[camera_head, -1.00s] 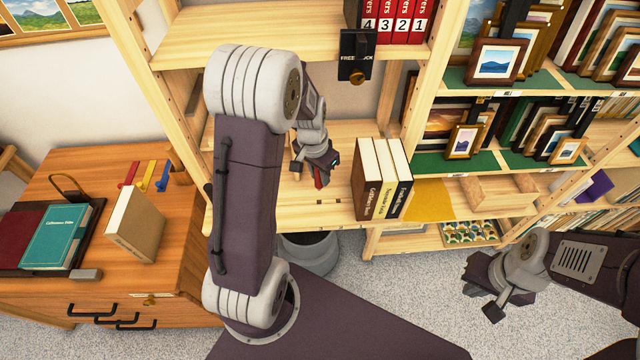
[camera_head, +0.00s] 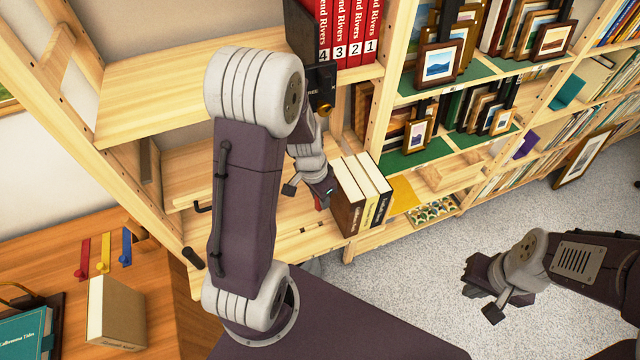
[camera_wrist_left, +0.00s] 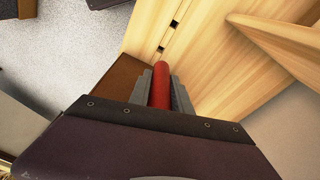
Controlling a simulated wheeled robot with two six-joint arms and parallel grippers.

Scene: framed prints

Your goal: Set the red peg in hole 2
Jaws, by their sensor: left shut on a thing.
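My left gripper (camera_head: 322,190) is shut on the red peg (camera_wrist_left: 158,88), which stands out between its two grey fingers in the left wrist view. In the head view only a small red bit shows below the gripper, just left of the upright books. Small dark openings (camera_wrist_left: 160,50) show in the pale wooden board beyond the peg tip. The peg is not visibly in any of them. No number can be read there, so I cannot tell which is hole 2. My right gripper (camera_head: 484,286) is apart over the grey floor; its jaw opening is unclear.
Several upright books (camera_head: 362,195) stand close right of my left gripper. A shelf (camera_head: 150,85) with red numbered binders (camera_head: 347,30) is above. A desk (camera_head: 55,260) at left holds colored tools (camera_head: 104,252) and a book block (camera_head: 115,315). Open floor (camera_head: 420,285) lies at right.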

